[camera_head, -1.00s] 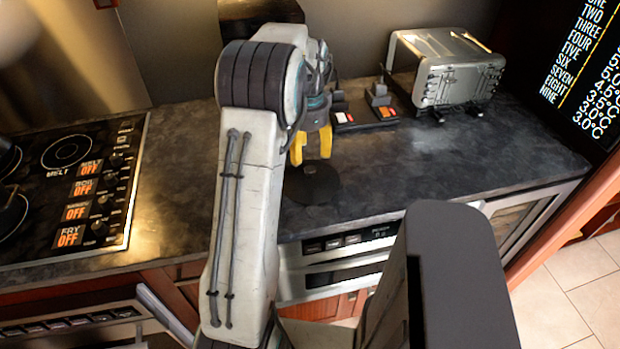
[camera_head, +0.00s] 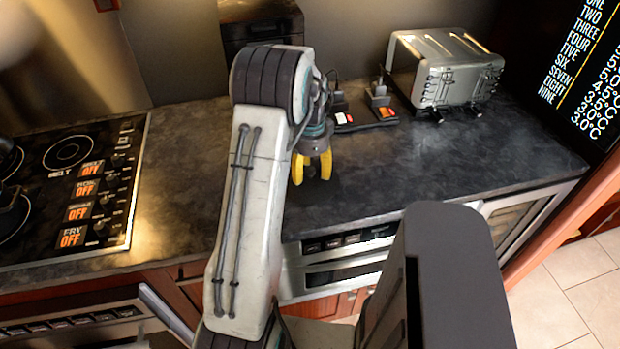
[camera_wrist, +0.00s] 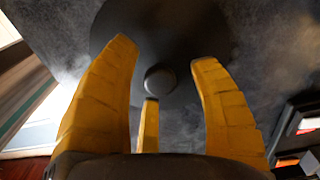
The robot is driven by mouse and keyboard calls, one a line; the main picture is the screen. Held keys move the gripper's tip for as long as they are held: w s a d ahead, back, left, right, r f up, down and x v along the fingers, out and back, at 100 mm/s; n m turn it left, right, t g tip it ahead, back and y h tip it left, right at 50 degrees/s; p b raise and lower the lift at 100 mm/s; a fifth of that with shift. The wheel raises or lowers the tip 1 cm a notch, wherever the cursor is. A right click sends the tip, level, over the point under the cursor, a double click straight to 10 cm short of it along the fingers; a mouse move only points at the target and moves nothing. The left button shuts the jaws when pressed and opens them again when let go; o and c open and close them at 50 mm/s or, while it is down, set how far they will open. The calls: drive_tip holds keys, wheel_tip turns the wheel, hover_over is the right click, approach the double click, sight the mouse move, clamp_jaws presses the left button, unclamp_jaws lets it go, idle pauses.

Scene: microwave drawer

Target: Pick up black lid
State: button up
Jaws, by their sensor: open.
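The black lid (camera_wrist: 165,30) is a dark round disc with a small round knob (camera_wrist: 160,79), lying on the dark counter (camera_head: 430,165). In the head view it is mostly lost behind my gripper and against the dark counter. My gripper (camera_head: 312,178) has yellow fingers and points down over the lid. In the wrist view my gripper (camera_wrist: 163,58) is open, with its fingers spread around the knob and nothing held. I cannot tell whether the fingers touch the lid.
A silver toaster (camera_head: 445,68) stands at the back right. Small dark items with red and white labels (camera_head: 386,112) lie behind my gripper. A stove (camera_head: 75,185) is at the left. The counter to the right of my gripper is clear.

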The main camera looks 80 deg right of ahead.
drive_tip(key=shift+f, duration=0.15)
clamp_jaws()
idle(0.5)
